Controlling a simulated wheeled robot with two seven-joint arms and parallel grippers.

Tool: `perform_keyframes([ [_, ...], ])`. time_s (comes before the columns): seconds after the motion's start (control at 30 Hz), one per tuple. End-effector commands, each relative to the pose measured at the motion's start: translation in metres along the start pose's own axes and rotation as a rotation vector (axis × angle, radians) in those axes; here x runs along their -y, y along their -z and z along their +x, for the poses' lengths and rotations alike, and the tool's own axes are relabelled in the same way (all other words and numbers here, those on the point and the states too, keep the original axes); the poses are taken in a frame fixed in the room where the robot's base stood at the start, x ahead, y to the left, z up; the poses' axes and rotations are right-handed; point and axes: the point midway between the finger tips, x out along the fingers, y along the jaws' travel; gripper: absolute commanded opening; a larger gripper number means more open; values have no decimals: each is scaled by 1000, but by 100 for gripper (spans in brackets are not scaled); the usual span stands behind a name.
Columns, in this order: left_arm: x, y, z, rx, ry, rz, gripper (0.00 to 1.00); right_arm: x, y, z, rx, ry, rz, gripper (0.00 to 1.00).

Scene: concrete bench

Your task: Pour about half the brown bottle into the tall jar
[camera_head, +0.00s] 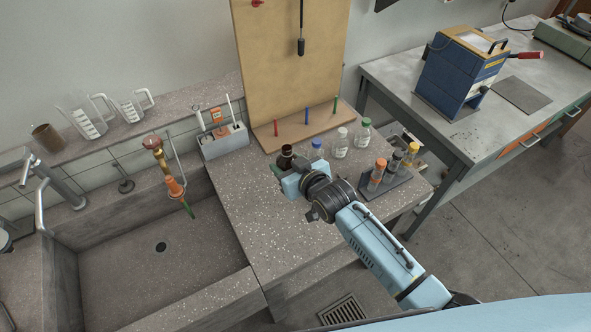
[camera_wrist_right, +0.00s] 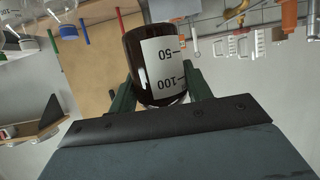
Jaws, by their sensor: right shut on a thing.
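The brown bottle (camera_head: 286,153) is at the far part of the stone bench, its dark top showing past my right gripper (camera_head: 281,166). In the right wrist view the brown bottle (camera_wrist_right: 140,62) has a white label with 50 and 100 marks, and sits between the fingers of my right gripper (camera_wrist_right: 160,92), which is shut on it. Its tilt and liquid level are hard to tell. Clear capped containers stand to the right: one with a blue cap (camera_head: 317,150), one white-topped (camera_head: 341,144), one green-capped (camera_head: 364,134). I cannot tell which is the tall jar. My left gripper is not in view.
A grey rack (camera_head: 385,183) with several small capped bottles stands right of my right gripper. A wooden board (camera_head: 290,70) with coloured pegs rises behind. The sink (camera_head: 150,275) and hanging tap (camera_head: 172,185) are left. Bare bench lies left of my arm.

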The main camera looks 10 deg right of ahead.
Motion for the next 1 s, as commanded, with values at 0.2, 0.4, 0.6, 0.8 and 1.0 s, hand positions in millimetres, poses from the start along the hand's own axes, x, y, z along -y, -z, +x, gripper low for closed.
perform_keyframes([
  [0.2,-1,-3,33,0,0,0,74,-3,-16,4,-2,-6,1,19],
  [0.4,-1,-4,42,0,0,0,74,-5,-19,4,-5,0,18,19],
  [0.6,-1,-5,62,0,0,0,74,-11,-28,8,-20,36,102,19],
  [0.8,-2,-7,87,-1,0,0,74,-17,-38,10,-38,79,205,19],
  [1.0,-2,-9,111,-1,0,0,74,-23,-45,12,-55,119,301,19],
])
